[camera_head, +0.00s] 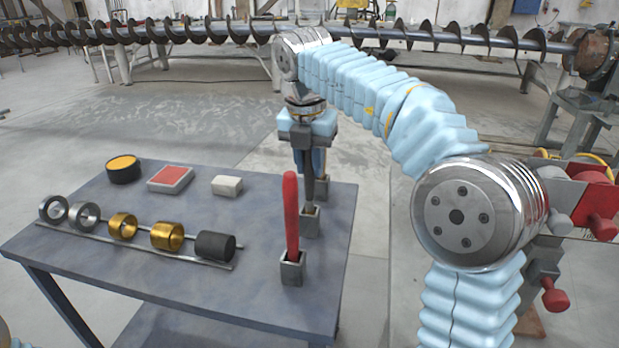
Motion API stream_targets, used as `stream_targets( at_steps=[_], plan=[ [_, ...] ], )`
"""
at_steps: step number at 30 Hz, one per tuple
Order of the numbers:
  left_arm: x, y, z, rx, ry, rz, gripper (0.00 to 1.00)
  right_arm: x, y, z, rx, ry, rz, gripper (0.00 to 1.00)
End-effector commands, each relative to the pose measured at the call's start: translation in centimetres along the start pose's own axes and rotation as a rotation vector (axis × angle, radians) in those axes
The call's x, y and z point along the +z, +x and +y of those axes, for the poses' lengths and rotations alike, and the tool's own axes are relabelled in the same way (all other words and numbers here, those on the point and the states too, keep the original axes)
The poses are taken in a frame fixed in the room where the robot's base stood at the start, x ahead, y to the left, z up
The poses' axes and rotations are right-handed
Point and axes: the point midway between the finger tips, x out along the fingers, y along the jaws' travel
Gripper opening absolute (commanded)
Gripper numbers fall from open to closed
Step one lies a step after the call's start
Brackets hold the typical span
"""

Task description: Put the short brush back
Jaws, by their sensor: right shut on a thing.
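My right gripper (308,190) points straight down at the right side of the table, with its dark fingers together just above the middle square holder (310,224). It is shut on what I take to be the short brush, which is mostly hidden by the fingers; I cannot tell how deep it sits in the holder. A red-handled tool (291,215) stands upright in the front holder (292,270). Behind the gripper is a back holder (321,190), with something blue above it, partly hidden. My left gripper is out of view.
The grey table (190,290) carries a row of metal rings (123,227) and a dark cylinder (215,246) along a rail. Behind them are a round yellow-topped tin (123,169), a red pad (170,178) and a pale block (227,185). A long auger (180,32) spans the back.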

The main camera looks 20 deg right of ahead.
Motion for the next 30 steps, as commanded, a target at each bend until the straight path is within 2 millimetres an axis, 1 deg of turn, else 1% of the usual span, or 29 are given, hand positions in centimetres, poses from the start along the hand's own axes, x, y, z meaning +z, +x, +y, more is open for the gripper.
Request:
stream_targets(
  at_steps=[1, 3, 6, 16, 17, 21, 30],
  plan=[
    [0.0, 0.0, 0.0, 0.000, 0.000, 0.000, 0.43, -0.2, 0.9, -0.1, -0.002, -0.001, 0.003, 0.00],
    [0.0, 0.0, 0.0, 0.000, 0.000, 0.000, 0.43, -0.4, 2.0, -0.1, -0.001, -0.001, 0.001, 0.00],
    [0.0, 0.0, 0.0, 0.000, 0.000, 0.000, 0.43, -0.5, 3.0, 0.0, 0.000, -0.001, 0.000, 0.00],
    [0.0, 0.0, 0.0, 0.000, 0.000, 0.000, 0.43, -0.6, 3.3, 0.0, 0.000, 0.000, 0.000, 0.00],
    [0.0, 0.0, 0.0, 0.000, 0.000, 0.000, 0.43, -0.6, 3.2, 0.0, 0.001, 0.000, 0.000, 0.28],
    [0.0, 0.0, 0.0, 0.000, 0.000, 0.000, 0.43, -0.5, 3.2, 0.0, 0.000, 0.000, 0.000, 0.49],
    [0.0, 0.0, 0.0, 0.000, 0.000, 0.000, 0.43, -0.5, 3.0, 0.0, 0.001, 0.000, 0.000, 0.49]
  ],
)
